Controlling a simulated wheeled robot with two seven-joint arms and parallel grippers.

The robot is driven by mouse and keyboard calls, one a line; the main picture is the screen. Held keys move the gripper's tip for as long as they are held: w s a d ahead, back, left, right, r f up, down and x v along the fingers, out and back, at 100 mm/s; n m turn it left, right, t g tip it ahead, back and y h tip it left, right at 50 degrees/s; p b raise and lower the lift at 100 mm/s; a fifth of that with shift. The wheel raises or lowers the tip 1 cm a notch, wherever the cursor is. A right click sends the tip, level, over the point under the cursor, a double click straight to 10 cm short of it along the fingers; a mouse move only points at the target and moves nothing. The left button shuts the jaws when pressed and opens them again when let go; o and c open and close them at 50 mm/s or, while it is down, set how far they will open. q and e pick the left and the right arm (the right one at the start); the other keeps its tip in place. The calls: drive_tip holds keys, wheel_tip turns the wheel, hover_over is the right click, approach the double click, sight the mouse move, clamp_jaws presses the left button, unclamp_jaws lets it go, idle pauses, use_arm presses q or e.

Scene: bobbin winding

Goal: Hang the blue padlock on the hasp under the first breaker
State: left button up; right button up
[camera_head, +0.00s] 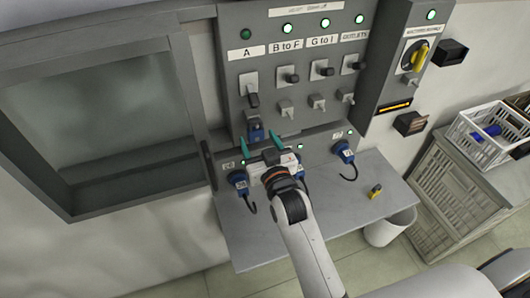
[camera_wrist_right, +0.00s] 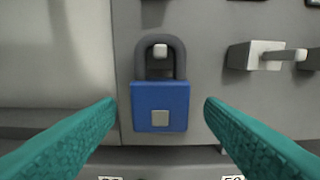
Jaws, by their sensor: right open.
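The blue padlock (camera_head: 256,133) is upright against the grey panel, under the switch of the first breaker, labelled A (camera_head: 250,90). In the right wrist view the padlock (camera_wrist_right: 160,105) faces me, and its dark grey shackle loops around the light-tipped hasp peg (camera_wrist_right: 160,51). My right gripper (camera_head: 260,144) is open in front of the panel. Its teal fingers are on either side of the padlock, with a gap on both sides in the wrist view. My left gripper is not in view.
Other breakers and hasps (camera_head: 287,108) are to the right. Blue plugs with black cables (camera_head: 343,152) are along the lower panel. A small yellow object (camera_head: 375,191) lies on the grey shelf (camera_head: 270,247).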

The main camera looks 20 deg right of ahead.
drive_tip(key=s+b, duration=0.3)
drive_tip(key=s, duration=0.8)
drive_tip(key=shift+s+d+b, duration=0.2)
drive_tip(key=shift+s+b, duration=0.1)
drive_tip(key=shift+s, duration=0.05)
idle(0.9)
